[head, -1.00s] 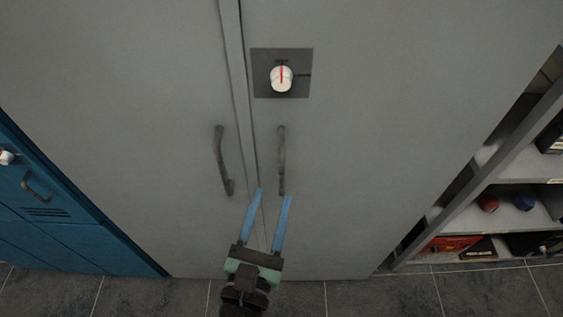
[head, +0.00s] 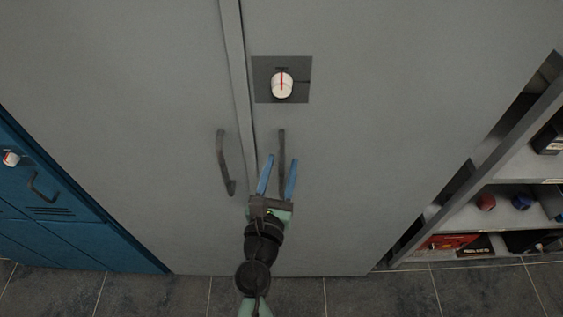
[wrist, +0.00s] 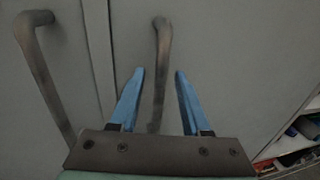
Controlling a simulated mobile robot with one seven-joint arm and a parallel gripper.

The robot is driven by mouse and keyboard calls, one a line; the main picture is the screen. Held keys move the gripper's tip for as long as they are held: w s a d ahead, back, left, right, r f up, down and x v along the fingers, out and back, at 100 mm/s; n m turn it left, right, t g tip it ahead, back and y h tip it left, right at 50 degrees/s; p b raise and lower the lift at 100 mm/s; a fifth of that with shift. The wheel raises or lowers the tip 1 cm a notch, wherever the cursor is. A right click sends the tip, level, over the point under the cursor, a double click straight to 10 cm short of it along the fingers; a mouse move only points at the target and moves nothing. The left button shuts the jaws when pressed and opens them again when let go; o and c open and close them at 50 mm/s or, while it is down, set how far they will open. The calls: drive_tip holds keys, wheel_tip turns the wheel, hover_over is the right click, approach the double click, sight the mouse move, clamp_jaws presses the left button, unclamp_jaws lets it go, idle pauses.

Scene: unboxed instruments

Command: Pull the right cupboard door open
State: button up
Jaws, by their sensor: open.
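The right cupboard door (head: 380,160) is grey and looks shut against the left door (head: 130,130). Its dark, upright bar handle (head: 282,148) is near the door's left edge, below the knob plate. My gripper (head: 279,171) is open, its blue fingers pointing up at the lower part of this handle. In the wrist view the right door's handle (wrist: 160,65) runs down between the two blue fingertips (wrist: 161,72), with a gap on each side. Whether the fingers reach deep enough around the bar cannot be told.
The left door's handle (head: 224,162) stands close to the left of my gripper. A white knob with a red mark (head: 282,84) sits on a dark plate above. A blue cabinet (head: 60,225) is at left, open shelves (head: 470,215) at right. Dark floor tiles (head: 385,297) lie in front.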

drive_tip(key=shift+w+d, duration=0.1)
drive_tip(key=shift+w, duration=0.25)
drive_tip(key=shift+c, duration=0.3)
clamp_jaws()
idle(1.0)
